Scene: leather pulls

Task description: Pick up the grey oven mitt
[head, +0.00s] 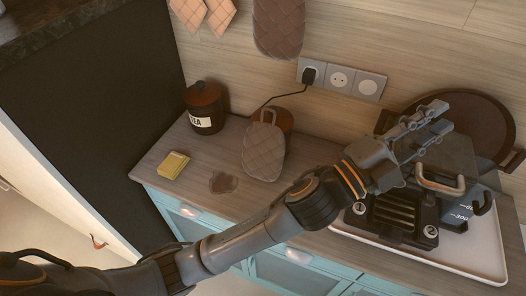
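A grey quilted oven mitt (264,152) with a loop at its top stands on the wooden counter, leaning back against a brown round-topped object. A second quilted piece (278,28), brownish grey, hangs on the wall above; its top is cut off. My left gripper (441,115) is at the right, above the dark appliances and well to the right of the standing mitt. Its two fingers are apart with nothing seen between them. My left forearm passes in front of the counter, below and right of the mitt. My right gripper is not in view.
A dark TEA jar (205,108), a yellow sponge (173,166) and a brown stain (223,182) are left of the mitt. A black toaster-like appliance (392,213) and a dark measuring jug (455,214) stand on a white tray (478,262). A plug with cord (309,76) is above.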

